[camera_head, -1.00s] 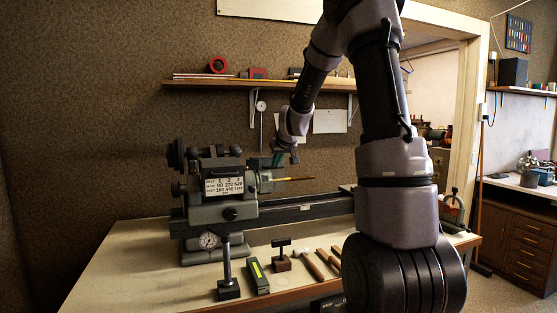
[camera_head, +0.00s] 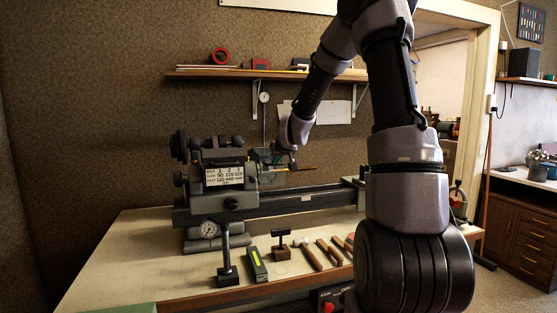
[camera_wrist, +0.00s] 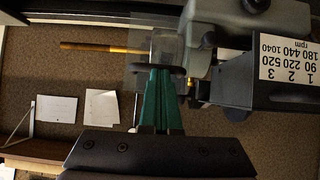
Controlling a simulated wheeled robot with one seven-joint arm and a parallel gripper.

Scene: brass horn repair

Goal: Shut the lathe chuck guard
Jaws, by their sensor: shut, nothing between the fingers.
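The lathe (camera_head: 225,200) stands on the bench, with its headstock and speed plate (camera_head: 224,175) at the left. The chuck guard is a clear panel (camera_head: 262,156) at the chuck, just right of the headstock. It also shows in the wrist view as a see-through pane (camera_wrist: 140,52), beside the chuck area and over the brass rod. My gripper (camera_head: 279,160) is at the guard, over the rod. In the wrist view its green fingers (camera_wrist: 163,72) are together and empty, their tips overlapping the guard's edge. Whether they touch it, and the guard's exact angle, I cannot tell.
A brass rod (camera_head: 293,168) sticks out rightward from the chuck. A dial gauge (camera_head: 209,229), a black stand (camera_head: 227,272) and several wooden-handled tools (camera_head: 328,252) lie along the bench front. A wall shelf (camera_head: 230,74) runs above. The bench right of the headstock is partly hidden by my arm.

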